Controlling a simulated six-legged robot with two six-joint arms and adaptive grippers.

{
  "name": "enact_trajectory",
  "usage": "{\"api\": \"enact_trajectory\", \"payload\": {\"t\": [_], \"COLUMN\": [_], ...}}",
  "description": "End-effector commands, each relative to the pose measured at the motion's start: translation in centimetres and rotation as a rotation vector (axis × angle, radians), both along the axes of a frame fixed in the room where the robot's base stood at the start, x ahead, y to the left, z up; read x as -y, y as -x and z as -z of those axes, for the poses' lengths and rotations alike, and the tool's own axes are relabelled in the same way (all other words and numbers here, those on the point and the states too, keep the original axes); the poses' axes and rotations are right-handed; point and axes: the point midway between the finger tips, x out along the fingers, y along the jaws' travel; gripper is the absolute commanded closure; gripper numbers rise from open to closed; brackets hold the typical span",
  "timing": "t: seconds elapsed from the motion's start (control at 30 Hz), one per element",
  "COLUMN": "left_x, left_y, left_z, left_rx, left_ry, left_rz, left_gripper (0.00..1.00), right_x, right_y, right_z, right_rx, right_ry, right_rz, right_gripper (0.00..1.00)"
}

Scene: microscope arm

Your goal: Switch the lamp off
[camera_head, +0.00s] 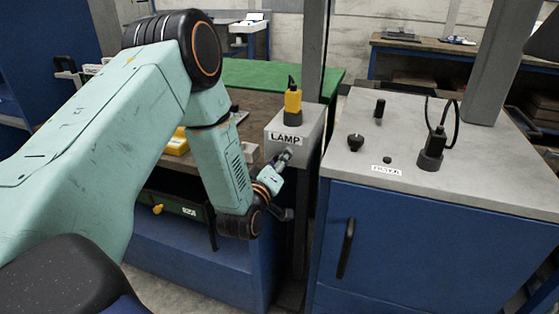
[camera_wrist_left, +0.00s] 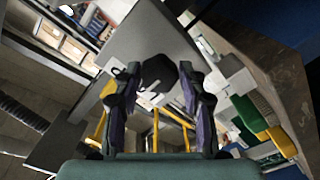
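The lamp box (camera_head: 312,122) is a grey box with a LAMP label (camera_head: 285,138) on its front edge, left of the blue cabinet. My left gripper (camera_head: 279,170) is close to the box's front face, below the label. In the left wrist view, a black knob (camera_wrist_left: 159,74) on a grey face shows between the two fingers of my left gripper (camera_wrist_left: 160,92). The fingers are apart, one on each side of the knob. Contact with it cannot be told. In the head view the arm and gripper hide the knob. My right gripper is not in view.
A yellow-and-black fitting (camera_head: 292,103) stands on top of the lamp box. The blue cabinet (camera_head: 400,250) at right carries knobs and a cable plug (camera_head: 432,150) on its grey top. A workbench with a green mat (camera_head: 260,76) lies behind my left arm.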

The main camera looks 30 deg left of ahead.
Motion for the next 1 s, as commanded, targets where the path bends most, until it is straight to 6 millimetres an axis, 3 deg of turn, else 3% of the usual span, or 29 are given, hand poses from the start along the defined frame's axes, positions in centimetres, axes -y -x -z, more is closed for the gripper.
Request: {"api": "enact_trajectory", "payload": {"t": [0.13, 0.53, 1.0], "left_x": [0.0, 0.2, 2.2], "left_y": [0.0, 0.6, 9.0], "left_z": [0.0, 0.0, 0.1], "left_rx": [0.000, -0.001, -0.005], "left_ry": [-0.001, -0.001, 0.001], "left_rz": [0.001, 0.002, 0.002], "left_gripper": [0.43, 0.43, 0.43], "right_x": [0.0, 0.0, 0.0], "right_y": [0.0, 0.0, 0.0], "right_z": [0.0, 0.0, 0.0], "right_rx": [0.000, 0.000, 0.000], "right_ry": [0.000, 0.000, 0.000], "right_rz": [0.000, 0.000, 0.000], "right_gripper": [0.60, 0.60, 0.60]}}
